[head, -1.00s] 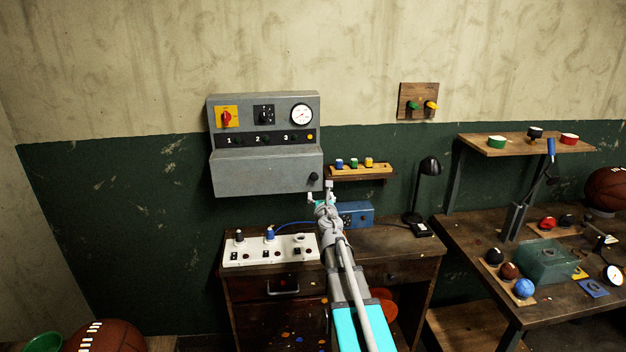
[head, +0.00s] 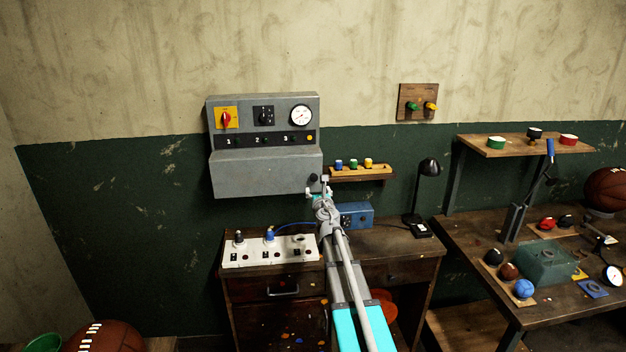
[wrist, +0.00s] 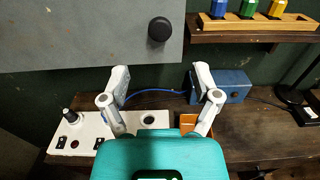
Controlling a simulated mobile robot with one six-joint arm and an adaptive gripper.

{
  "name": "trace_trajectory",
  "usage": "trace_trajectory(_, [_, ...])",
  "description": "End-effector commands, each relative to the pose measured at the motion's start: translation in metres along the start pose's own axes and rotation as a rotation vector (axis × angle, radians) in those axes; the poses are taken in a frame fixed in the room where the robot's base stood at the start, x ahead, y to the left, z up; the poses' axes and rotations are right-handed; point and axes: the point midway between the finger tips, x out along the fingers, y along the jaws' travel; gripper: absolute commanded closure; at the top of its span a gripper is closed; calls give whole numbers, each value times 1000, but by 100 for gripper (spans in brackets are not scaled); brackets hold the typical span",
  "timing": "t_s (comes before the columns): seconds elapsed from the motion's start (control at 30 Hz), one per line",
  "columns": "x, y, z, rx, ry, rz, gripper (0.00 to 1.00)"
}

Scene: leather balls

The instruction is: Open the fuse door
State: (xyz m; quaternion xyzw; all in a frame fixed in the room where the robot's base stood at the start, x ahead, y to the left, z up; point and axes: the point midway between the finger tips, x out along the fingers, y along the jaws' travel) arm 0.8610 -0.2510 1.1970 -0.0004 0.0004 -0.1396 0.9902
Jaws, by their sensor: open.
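The fuse door (head: 262,173) is the grey lower front of the grey wall box (head: 262,100) and looks closed. Its round black knob (wrist: 159,29) sits near its lower right corner; in the head view the knob (head: 313,177) shows just beside my fingertips. My gripper (head: 319,186) is open and empty, below and in front of the knob. In the wrist view my gripper (wrist: 161,74) has its two fingers spread apart, with the knob beyond and above the gap. No contact with the knob shows.
A small shelf (head: 360,177) with several coloured fuses stands right of the door. Below are a white socket panel (head: 272,251), a blue box (head: 356,215) and a black lamp (head: 428,168) on the desk. A workbench (head: 470,240) is at right.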

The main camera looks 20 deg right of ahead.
Motion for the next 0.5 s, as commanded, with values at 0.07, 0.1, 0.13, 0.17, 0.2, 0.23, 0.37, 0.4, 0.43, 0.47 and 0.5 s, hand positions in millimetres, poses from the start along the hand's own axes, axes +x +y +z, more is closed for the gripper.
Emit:
trace_trajectory(0.07, [17, 0, 0, 0, 0, 0, 20])
trace_trajectory(0.1, [23, 0, 0, 0, 0, 0, 20])
trace_trajectory(0.13, [28, 0, 0, 1, 0, 0, 20])
trace_trajectory(0.17, [33, 0, 0, 1, 0, 0, 20])
trace_trajectory(0.2, [39, 0, 0, 1, 0, 0, 20])
trace_trajectory(0.23, [43, 0, 0, 1, 0, 0, 20])
trace_trajectory(0.37, [63, 0, 0, 0, 1, 0, 20])
trace_trajectory(0.4, [68, 0, 0, 0, 1, 0, 20])
trace_trajectory(0.43, [72, 1, 0, 1, 1, 0, 20])
trace_trajectory(0.47, [76, 1, 0, 1, 1, 0, 20])
trace_trajectory(0.5, [80, 1, 0, 1, 1, 0, 20])
